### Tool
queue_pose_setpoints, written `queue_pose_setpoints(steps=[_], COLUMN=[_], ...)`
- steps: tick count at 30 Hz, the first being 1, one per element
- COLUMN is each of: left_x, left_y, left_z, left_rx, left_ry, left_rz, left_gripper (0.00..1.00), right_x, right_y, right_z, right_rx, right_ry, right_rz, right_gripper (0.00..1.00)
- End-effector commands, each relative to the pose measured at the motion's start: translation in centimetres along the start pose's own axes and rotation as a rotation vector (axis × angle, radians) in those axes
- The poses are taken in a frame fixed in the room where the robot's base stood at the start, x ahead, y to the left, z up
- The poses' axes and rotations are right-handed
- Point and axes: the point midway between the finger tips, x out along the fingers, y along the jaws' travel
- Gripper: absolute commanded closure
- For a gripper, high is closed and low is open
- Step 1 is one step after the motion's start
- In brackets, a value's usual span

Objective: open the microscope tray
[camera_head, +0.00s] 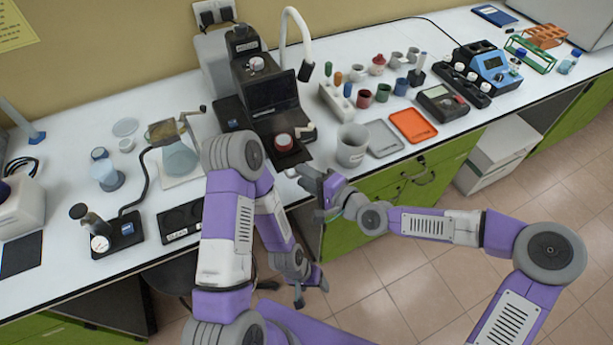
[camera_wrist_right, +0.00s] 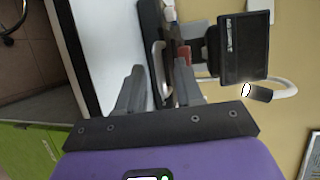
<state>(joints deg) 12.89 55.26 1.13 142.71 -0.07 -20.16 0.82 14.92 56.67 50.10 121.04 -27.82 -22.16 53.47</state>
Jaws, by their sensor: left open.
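The microscope (camera_head: 272,95) is a black device with a dark screen, standing at the back middle of the bench; the screen also shows in the right wrist view (camera_wrist_right: 243,47). Its dark tray (camera_head: 290,158) lies low at its front, with a red-topped round part (camera_head: 283,142) above it. In the right wrist view, a light bar handle (camera_wrist_right: 158,68) sits on the tray's dark front. My right gripper (camera_head: 312,180) is at the bench edge just in front of the tray, open, its fingers either side of the handle's line. My left gripper (camera_head: 310,287) hangs low before the bench, open and empty.
A grey cup (camera_head: 352,145) stands close right of the tray, beside a grey tray (camera_head: 383,138) and an orange tray (camera_head: 412,125). A white gooseneck lamp (camera_head: 297,30) arches over the microscope. A flask (camera_head: 180,158) stands to the left. The floor in front is open.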

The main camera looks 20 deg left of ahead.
Motion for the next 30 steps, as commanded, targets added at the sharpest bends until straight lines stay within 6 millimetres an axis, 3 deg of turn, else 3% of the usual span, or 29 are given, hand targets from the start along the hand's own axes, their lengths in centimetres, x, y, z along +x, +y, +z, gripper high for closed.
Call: queue_pose_setpoints(steps=[5, 21, 30], left_x=[-0.1, -1.4, -1.4], left_y=[0.0, 0.5, 0.5], left_z=[0.0, 0.1, 0.1], left_rx=[0.000, 0.000, 0.000], left_ry=[0.000, 0.000, 0.000], left_rz=[0.000, 0.000, 0.000], left_gripper=[0.34, 0.34, 0.34], right_x=[-0.4, -7.0, -7.6], right_y=[0.0, -0.1, 0.0], right_z=[0.0, 0.0, 0.0], right_rx=[0.001, 0.001, -0.001], right_ry=[0.000, 0.001, -0.001], right_rz=[0.001, 0.000, 0.000], right_gripper=[0.64, 0.64, 0.64])
